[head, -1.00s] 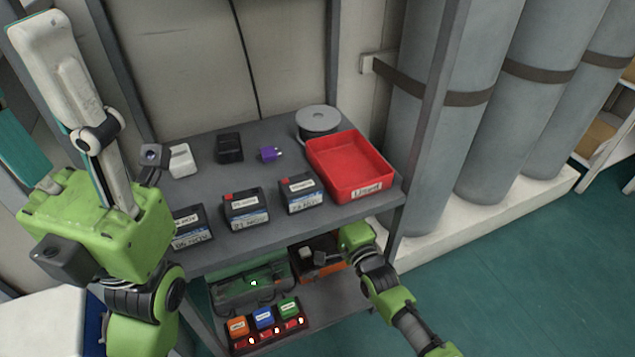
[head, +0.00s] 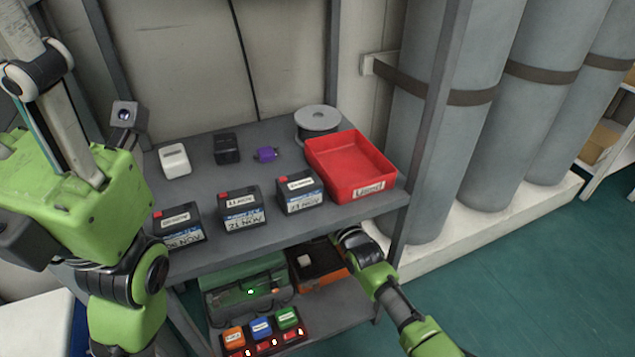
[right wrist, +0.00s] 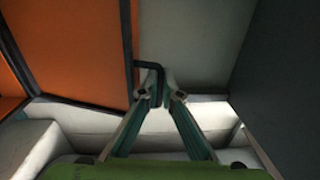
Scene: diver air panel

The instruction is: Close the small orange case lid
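The small orange case (head: 331,276) stands on the lower shelf, to the right of a green case. It is open, its dark inside showing with a small pale item in it. In the right wrist view an orange panel (right wrist: 75,50) fills the upper left, with a bent black handle (right wrist: 148,66) at its edge. My right gripper (right wrist: 161,97) has its fingertips close together around the handle's lower end. In the head view its fingers are hidden behind my arm. My left gripper (head: 45,95) is raised at the left, its fingertips cut off by the frame.
The green case (head: 245,290) and a panel of coloured blocks (head: 265,345) share the lower shelf. The upper shelf (head: 250,165) above holds several labelled batteries, a red tray (head: 352,165) and a cable reel (head: 317,118). A post (head: 428,120) and gas cylinders stand at the right.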

